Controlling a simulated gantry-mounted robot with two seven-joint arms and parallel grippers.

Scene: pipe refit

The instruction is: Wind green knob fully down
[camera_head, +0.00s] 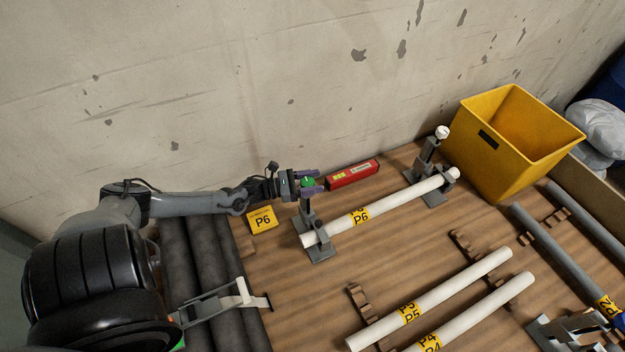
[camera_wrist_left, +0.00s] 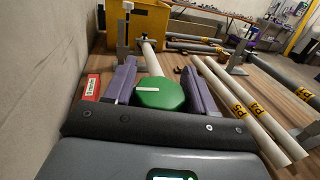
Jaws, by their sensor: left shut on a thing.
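The green knob (camera_head: 307,181) sits on top of the near grey clamp (camera_head: 316,237) that holds the white P6 pipe (camera_head: 392,210). My left gripper (camera_head: 309,183) reaches in from the left, with its purple fingers around the knob. In the left wrist view, the green octagonal knob (camera_wrist_left: 160,94) with a white mark lies between the two fingers. The fingers are shut on it. The knob's stem and the clamp below it are hidden in that view. My right gripper is in neither view.
A yellow P6 block (camera_head: 262,219) is below the forearm. A second clamp with a white knob (camera_head: 442,132) holds the pipe's far end, near a yellow bin (camera_head: 510,145). Other pipes lie in front.

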